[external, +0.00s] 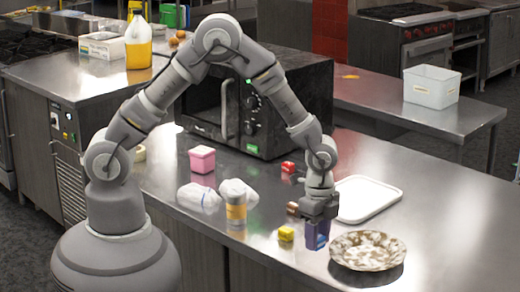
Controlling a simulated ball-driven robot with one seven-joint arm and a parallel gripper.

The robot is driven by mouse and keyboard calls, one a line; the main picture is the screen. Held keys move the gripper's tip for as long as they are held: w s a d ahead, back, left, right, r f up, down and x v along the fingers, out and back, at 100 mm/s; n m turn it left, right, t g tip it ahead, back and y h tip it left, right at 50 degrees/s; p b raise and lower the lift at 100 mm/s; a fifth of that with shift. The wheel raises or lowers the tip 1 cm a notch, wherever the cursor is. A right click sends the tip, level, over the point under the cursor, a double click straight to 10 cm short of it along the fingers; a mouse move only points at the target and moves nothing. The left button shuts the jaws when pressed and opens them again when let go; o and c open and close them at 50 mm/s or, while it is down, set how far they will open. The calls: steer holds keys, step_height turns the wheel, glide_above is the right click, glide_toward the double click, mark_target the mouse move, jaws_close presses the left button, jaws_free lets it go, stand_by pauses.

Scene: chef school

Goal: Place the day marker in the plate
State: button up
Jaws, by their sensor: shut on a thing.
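My gripper (317,218) points down over the steel counter and is shut on a small blue-purple block (315,238), which seems to be the day marker; its label cannot be read. The block hangs low near the counter, and I cannot tell whether it touches it. The plate (393,251), round with a brown and white mottled pattern, lies just right of the block near the counter's front edge. The block is beside the plate, not over its middle. The fingers partly hide the block's top.
A yellow block (286,233) and a brown block (292,208) lie left of my gripper. A white tray (385,202) lies behind it. A bottle (236,213), white bags (199,197), a pink box (202,159) and a red block (288,167) stand farther left, before a microwave (285,110).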

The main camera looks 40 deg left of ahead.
steer(key=b, duration=0.2)
glide_above(360, 262)
steer(key=shift+d+f, duration=0.15)
steer(key=shift+f, duration=0.55)
steer(key=shift+f+b, duration=0.45)
steer(key=shift+f, duration=1.2)
steer(key=shift+f, duration=0.1)
steer(key=o, duration=0.7)
steer(key=shift+o, duration=0.2)
